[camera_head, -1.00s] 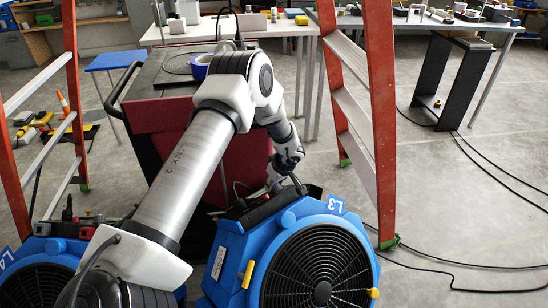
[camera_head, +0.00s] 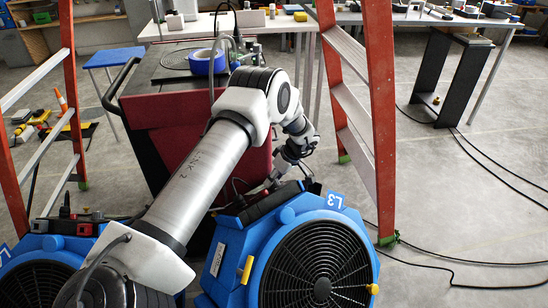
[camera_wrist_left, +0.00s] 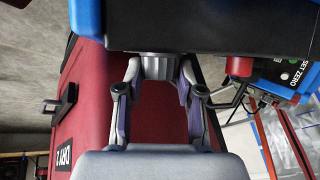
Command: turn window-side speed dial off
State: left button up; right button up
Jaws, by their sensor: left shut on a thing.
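A blue fan (camera_head: 222,262) marked L3 stands at the lower middle in the head view, with a black control box (camera_head: 258,206) on its top. In the left wrist view, a grey ribbed dial (camera_wrist_left: 160,66) sticks out of a black panel (camera_wrist_left: 200,28). The two fingers of my left gripper (camera_wrist_left: 159,78) are on either side of the dial, shut on it. The dial's markings cannot be read. My right gripper is not in view.
A second blue fan (camera_head: 62,243) stands at the lower left. Orange ladder legs (camera_head: 382,120) rise right of the L3 fan. A red cabinet (camera_head: 165,145) stands behind my arm. Black cables (camera_head: 470,268) lie on the floor at right.

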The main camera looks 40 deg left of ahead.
pick_arm(q)
jog(key=o, duration=1.2)
jog(key=shift+c, duration=0.2)
jog(key=v, duration=1.2)
jog(key=shift+w, duration=0.1)
